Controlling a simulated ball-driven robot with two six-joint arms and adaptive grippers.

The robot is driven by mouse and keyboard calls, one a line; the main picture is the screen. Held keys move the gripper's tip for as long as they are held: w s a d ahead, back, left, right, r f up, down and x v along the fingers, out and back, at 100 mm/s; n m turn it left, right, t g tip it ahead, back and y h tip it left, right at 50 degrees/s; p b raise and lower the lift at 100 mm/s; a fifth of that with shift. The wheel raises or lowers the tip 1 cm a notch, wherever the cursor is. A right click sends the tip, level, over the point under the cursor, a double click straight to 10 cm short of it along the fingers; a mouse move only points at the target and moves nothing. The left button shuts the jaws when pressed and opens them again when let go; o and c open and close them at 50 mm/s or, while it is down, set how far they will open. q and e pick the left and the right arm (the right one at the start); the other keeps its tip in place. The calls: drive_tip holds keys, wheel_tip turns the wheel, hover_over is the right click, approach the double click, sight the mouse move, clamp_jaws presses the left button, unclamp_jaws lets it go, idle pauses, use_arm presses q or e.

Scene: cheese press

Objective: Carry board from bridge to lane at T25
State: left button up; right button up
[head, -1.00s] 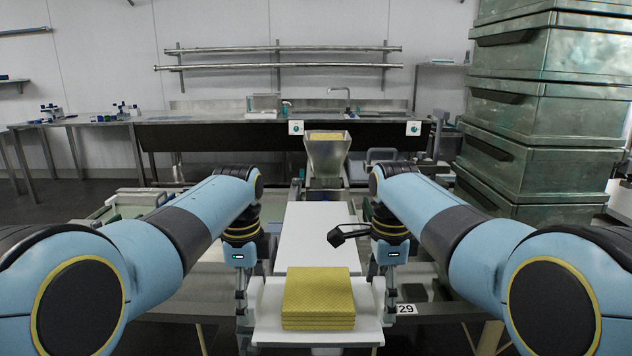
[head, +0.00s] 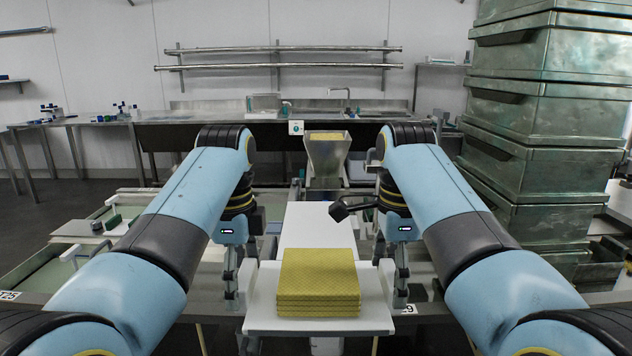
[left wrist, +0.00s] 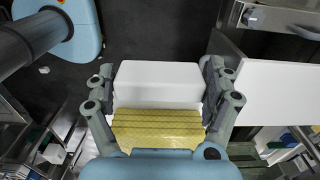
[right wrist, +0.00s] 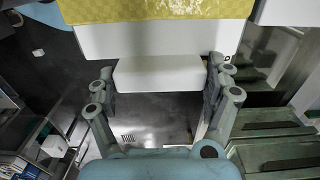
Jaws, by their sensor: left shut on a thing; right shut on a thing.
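The white board (head: 268,325) carries a stack of yellow patterned sheets (head: 318,275). It sits level near the front middle in the head view. My left gripper (head: 232,285) is shut on its left end, and my right gripper (head: 401,280) is shut on its right end. In the left wrist view the fingers (left wrist: 160,95) flank a white end block (left wrist: 158,78), with the yellow sheets below it. In the right wrist view the fingers (right wrist: 160,95) flank another white block (right wrist: 158,75). The white bridge (head: 318,225) lies just beyond the board. A label T25 (head: 10,296) shows at the far left.
Beyond the bridge stands a metal hopper (head: 327,155). Tall stacked metal crates (head: 545,110) stand at the right. A label ending in 9 (head: 409,309) is partly hidden by my right gripper. Low pale troughs lie at left (head: 60,275).

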use_arm(q)
drive_tip(key=shift+w+d+r, duration=0.1)
drive_tip(key=shift+w+r, duration=0.05)
drive_tip(key=shift+r, duration=1.4)
drive_tip(key=shift+w+r, duration=0.1)
drive_tip(key=shift+r, duration=1.45)
use_arm(e)
drive_tip(key=shift+w+r, duration=0.15)
drive_tip(key=shift+r, duration=1.4)
drive_tip(key=shift+w+r, duration=0.15)
drive_tip(key=shift+r, duration=1.35)
use_arm(q)
drive_tip(key=shift+w, duration=0.1)
use_arm(e)
drive_tip(key=shift+a, duration=0.1)
